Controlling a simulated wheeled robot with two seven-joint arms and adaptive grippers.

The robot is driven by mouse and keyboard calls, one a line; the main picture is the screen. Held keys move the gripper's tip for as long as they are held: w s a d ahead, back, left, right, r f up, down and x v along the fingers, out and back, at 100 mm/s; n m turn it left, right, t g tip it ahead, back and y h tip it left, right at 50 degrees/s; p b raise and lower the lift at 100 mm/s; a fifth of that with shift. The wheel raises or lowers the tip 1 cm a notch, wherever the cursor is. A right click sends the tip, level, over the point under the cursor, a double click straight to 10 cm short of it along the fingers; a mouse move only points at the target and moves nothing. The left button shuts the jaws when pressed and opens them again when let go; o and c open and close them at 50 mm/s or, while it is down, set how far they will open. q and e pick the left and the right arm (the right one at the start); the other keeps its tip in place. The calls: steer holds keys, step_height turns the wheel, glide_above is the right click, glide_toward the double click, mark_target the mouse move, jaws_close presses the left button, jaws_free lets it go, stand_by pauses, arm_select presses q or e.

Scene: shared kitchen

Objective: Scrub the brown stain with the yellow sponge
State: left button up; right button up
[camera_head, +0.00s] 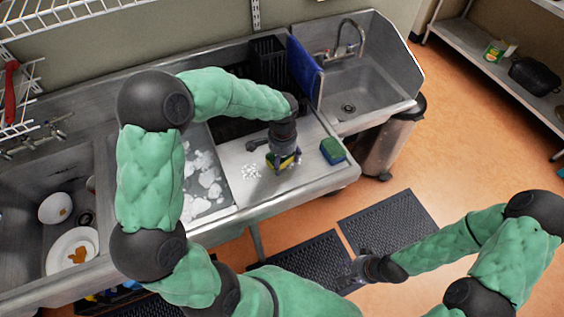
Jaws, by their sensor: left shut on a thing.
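My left gripper (283,154) points down over the steel drainboard. It is shut on the yellow sponge (287,161), which has a dark side and is partly hidden by the fingers. A brown stain (79,256) shows on a white plate (57,248) in the left sink basin, far left of my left gripper. Another brown patch shows in the white bowl (48,202) behind the plate. My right gripper (352,272) hangs low over the dark floor mats, away from the sink; its fingers are too small to read.
A second sponge, green and blue (333,150), lies on the drainboard right of my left gripper. A white speckled patch (251,171) lies to its left. The middle basin holds foamy water (203,185). A blue board (304,68) stands behind. My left arm crosses above the basins.

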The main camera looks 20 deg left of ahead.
arm_select(q)
steer(key=shift+s+d+r, duration=0.1)
steer(key=shift+d+r, duration=0.1)
steer(key=shift+r, duration=0.15)
steer(key=shift+a+r+p, duration=0.15)
steer(key=shift+r+p, duration=0.7)
steer(key=shift+p, duration=0.05)
steer(key=shift+r+p, duration=1.2)
steer(key=shift+r, duration=0.5)
steer(key=shift+s, duration=0.1)
steer(key=s+r+p, duration=0.4)
steer(key=s+r, duration=0.2)
steer(key=s, duration=0.3)
steer(key=shift+s, duration=0.4)
steer(key=shift+f, duration=0.1)
